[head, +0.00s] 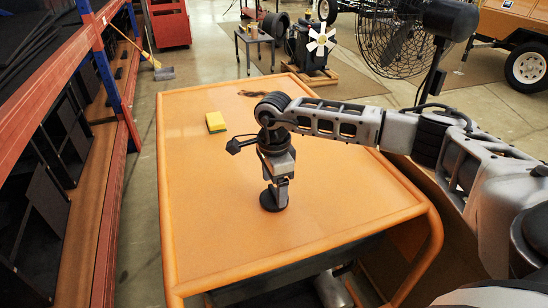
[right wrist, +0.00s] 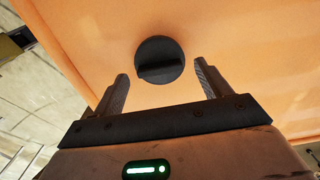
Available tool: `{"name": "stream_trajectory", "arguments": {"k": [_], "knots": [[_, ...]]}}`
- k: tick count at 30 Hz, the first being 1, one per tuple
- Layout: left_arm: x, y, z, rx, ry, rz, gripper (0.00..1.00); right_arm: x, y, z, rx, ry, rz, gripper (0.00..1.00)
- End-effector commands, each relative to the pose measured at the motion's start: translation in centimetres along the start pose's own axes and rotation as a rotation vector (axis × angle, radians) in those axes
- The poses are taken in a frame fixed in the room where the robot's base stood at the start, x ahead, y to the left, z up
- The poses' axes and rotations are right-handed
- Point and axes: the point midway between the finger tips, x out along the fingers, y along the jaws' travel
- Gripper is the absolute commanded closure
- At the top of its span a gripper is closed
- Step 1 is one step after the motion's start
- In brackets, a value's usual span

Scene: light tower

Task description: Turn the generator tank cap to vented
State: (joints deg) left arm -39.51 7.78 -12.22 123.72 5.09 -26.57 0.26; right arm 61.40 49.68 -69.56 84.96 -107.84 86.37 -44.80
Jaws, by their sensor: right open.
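The generator tank cap (right wrist: 160,50) is a round black disc with a raised straight grip bar across it, set on the orange top (head: 215,220). In the right wrist view the bar lies roughly level, left to right. In the head view the cap (head: 274,205) shows under my right gripper, partly hidden by it. My right gripper (right wrist: 161,76) is open, pointing down, with one finger on each side of the cap and a gap to it on both sides. It holds nothing. I cannot read any marking on the cap. My left gripper is not in view.
A yellow and green sponge (head: 216,122) lies on the orange top, left of my right arm. A raised orange tube rail (head: 167,215) runs round the edge. A shelf rack (head: 105,160) stands at left and a fan (head: 398,42) behind my arm. Much of the top is clear.

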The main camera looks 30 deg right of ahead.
Motion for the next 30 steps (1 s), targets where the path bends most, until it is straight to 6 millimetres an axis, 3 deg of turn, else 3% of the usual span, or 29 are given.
{"name": "stream_trajectory", "arguments": {"k": [12,18,24,30], "knots": [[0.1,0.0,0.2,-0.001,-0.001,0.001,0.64,-9.7,-0.1,0.0,-0.001,-0.002,-0.006,0.24],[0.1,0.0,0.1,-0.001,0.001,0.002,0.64,-13.3,0.0,0.0,-0.002,-0.001,-0.004,0.24],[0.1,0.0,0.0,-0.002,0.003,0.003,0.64,-14.8,0.0,0.0,-0.002,-0.001,-0.002,0.24],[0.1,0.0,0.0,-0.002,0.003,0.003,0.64,-14.9,0.0,0.0,-0.002,-0.001,-0.001,0.24]]}}
